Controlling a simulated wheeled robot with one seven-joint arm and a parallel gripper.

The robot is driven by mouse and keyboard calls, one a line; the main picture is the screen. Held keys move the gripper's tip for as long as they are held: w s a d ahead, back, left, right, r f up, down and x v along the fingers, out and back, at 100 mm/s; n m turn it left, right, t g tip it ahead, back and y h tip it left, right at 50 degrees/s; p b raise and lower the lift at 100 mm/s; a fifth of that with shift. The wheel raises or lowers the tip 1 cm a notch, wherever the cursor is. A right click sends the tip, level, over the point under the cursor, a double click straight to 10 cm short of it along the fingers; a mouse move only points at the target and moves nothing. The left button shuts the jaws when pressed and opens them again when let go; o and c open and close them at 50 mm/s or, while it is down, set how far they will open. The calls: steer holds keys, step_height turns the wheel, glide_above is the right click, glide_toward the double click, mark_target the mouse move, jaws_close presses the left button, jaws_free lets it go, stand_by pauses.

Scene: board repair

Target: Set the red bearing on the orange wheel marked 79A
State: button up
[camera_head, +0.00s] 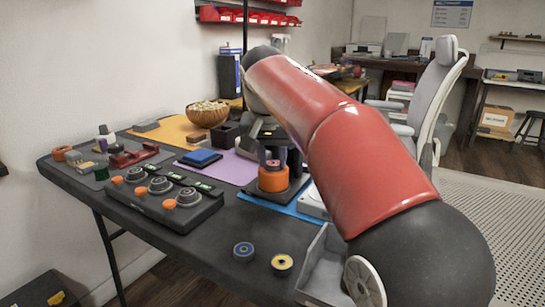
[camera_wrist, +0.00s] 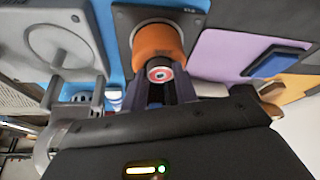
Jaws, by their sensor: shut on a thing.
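The orange wheel (camera_head: 272,181) stands on a dark square base over a blue mat in the head view. It also shows in the wrist view (camera_wrist: 157,44). My gripper (camera_wrist: 161,82) is shut on the red bearing (camera_wrist: 159,75), a small ring with a red band and pale centre. The bearing sits between the fingertips, over the orange wheel in the wrist view. In the head view my gripper (camera_head: 272,160) is right above the wheel, fingers pointing down. I cannot tell whether the bearing touches the wheel. No 79A mark is legible.
A dark unit with several round dials (camera_head: 160,187) stands to the left. Two small wheels, one blue-centred (camera_head: 243,251) and one yellow-centred (camera_head: 282,263), lie near the front edge. A blue box (camera_head: 199,157) lies on the purple mat (camera_head: 232,168). A wooden bowl (camera_head: 207,115) stands behind.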

steer(key=shift+f, duration=0.4)
steer(key=o, duration=1)
steer(key=shift+o, duration=0.2)
steer(key=shift+f, duration=0.1)
steer(key=shift+d+r+p, duration=0.1)
steer(key=shift+r+p, duration=0.25)
steer(key=shift+o, duration=1)
steer(key=shift+r+p, duration=0.3)
steer(key=shift+r, duration=0.05)
steer(key=shift+r+p, duration=3.05)
steer(key=shift+r, duration=0.1)
steer(key=shift+f, duration=0.1)
